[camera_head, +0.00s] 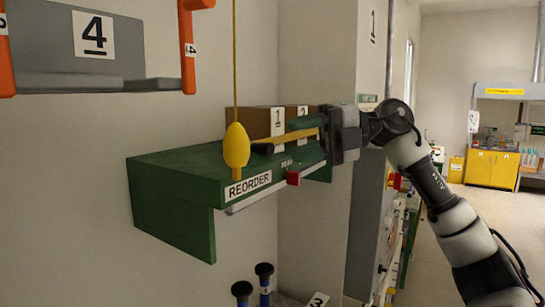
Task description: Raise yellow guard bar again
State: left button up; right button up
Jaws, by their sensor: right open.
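A yellow bar (289,137), which looks like the guard bar, shows above the green shelf (160,161) in front of cardboard boxes. Its right end meets my right gripper (305,131) in the picture. My right gripper is open and comes in from the right at the height of the bar. I cannot tell whether its fingers touch the bar or are apart from it. The gripper body hides whatever part of the bar lies to the right. My left gripper is not in view.
A yellow float-shaped weight (236,146) hangs on a cord before the shelf front, marked REORDER. Boxes (262,120) numbered 1 and 2 stand on the shelf. A red block (293,178) is at its front edge. A grey holder (110,45) marked 4 hangs upper left.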

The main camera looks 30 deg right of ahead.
jog(key=v, duration=0.3)
dwell(0.6)
